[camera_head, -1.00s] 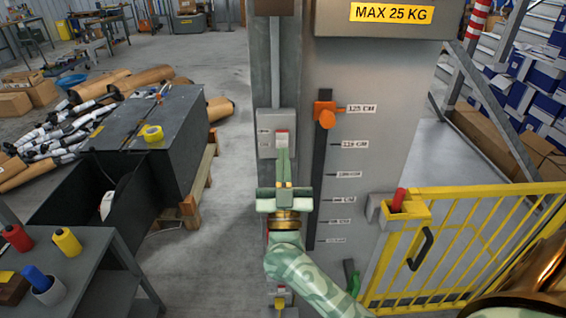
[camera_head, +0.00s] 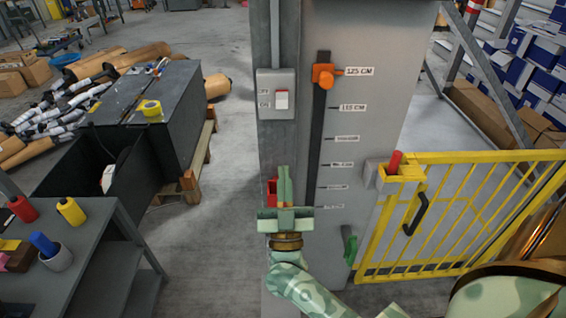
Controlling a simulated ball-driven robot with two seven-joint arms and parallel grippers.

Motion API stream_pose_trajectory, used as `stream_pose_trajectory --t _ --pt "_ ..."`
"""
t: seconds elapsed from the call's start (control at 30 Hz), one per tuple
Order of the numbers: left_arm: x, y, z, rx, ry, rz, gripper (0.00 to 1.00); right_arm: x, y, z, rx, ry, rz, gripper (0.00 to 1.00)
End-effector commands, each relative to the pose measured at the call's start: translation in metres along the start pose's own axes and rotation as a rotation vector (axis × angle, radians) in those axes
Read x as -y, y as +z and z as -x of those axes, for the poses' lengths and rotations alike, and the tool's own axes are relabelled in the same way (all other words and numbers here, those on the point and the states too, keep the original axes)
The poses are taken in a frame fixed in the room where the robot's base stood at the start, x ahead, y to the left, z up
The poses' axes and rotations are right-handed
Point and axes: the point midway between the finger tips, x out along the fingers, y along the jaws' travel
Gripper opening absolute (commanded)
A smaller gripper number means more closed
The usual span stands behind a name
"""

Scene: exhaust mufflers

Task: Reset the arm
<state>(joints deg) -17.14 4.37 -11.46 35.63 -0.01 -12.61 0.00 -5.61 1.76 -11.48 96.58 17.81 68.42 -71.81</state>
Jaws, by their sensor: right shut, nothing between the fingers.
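My right gripper (camera_head: 285,172) is shut and empty, with its fingers pointing up in front of the grey column (camera_head: 360,110). My right arm (camera_head: 305,285) comes in from the lower right. The gripper is below the on/off switch box (camera_head: 276,94), apart from it in the picture. The switch box has a red and white rocker. A red part (camera_head: 271,192) shows just left of the fingers and is partly hidden by them. My left gripper is out of view.
An orange slider (camera_head: 323,76) sits by the 125 CM mark on the column's scale. A green handle (camera_head: 350,246) is lower down. A yellow gate (camera_head: 455,215) with a red knob stands at right.

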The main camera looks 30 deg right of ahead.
Motion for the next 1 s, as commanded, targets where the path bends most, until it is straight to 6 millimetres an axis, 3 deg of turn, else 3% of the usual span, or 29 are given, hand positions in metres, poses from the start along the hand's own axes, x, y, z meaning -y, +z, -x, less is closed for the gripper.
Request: stream_pose_trajectory --t 0.7,0.8,0.87,0.97,1.0 --pt "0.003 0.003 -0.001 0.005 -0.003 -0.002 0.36 0.000 0.001 0.006 0.001 0.000 -0.015 0.00" --pt "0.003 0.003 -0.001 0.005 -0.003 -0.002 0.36 0.013 0.005 0.007 0.024 -0.068 -0.087 0.00" --pt "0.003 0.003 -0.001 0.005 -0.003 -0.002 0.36 0.035 0.026 0.021 0.099 -0.189 -0.123 0.00" --pt "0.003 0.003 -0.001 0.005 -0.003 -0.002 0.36 0.069 0.081 0.069 0.306 -0.404 -0.141 0.00" --pt "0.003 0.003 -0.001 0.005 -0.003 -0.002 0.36 0.077 0.105 0.096 0.406 -0.482 -0.138 0.00"
